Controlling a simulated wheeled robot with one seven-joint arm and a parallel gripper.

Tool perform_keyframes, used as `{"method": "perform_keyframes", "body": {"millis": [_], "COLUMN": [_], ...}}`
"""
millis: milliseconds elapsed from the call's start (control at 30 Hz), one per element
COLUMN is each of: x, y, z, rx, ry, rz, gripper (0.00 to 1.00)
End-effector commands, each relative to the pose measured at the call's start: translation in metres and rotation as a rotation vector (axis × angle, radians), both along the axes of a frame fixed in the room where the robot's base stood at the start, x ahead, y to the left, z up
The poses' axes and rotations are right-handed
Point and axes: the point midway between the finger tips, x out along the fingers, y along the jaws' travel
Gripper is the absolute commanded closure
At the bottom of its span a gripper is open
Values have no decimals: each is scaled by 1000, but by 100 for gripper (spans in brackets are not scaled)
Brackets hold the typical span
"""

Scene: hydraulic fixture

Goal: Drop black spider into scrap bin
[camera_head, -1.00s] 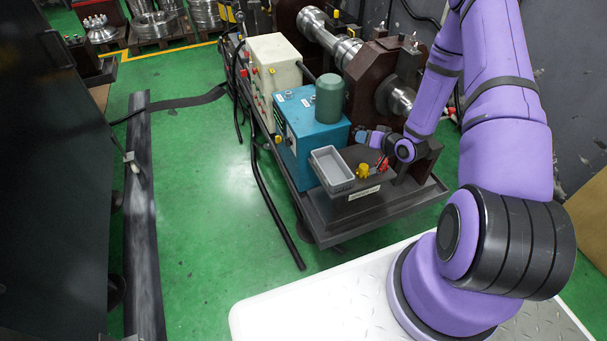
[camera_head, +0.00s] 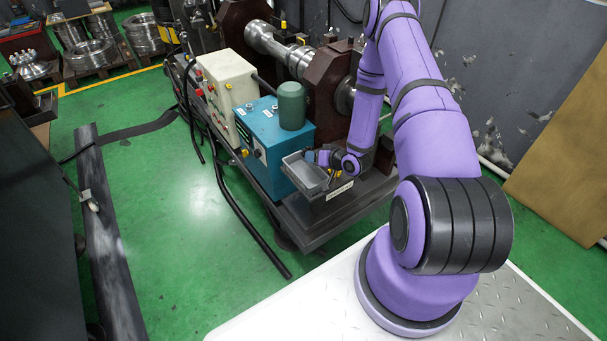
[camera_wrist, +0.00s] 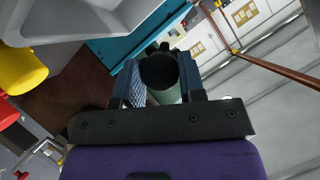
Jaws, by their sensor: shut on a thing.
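The black spider (camera_wrist: 158,70), a dark round piece with short knobs, sits between the two fingers of my gripper (camera_wrist: 160,88) in the wrist view. My gripper is shut on it. In the head view my gripper (camera_head: 320,158) is at the back right rim of the grey bin (camera_head: 294,162), which looks like the scrap bin. The spider cannot be made out there. The bin's grey wall (camera_wrist: 75,18) also shows at the upper left of the wrist view, beside the fingers.
The blue box with a green cylinder (camera_head: 291,105) stands behind the bin. A yellow part (camera_wrist: 20,70) and a red part (camera_wrist: 8,112) are close at the left of the wrist view. The machine's shaft (camera_head: 275,45) and dark brown supports stand behind my arm.

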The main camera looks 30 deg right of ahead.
Motion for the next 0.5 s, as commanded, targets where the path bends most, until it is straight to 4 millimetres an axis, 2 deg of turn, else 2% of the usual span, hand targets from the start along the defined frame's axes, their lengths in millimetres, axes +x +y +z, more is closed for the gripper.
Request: {"method": "perform_keyframes", "body": {"millis": [367,400,500], "x": [0,0,0], "y": [0,0,0], "z": [-4,-4,-4], "rx": [0,0,0], "ry": [0,0,0], "rz": [0,0,0], "gripper": [88,56,33]}}
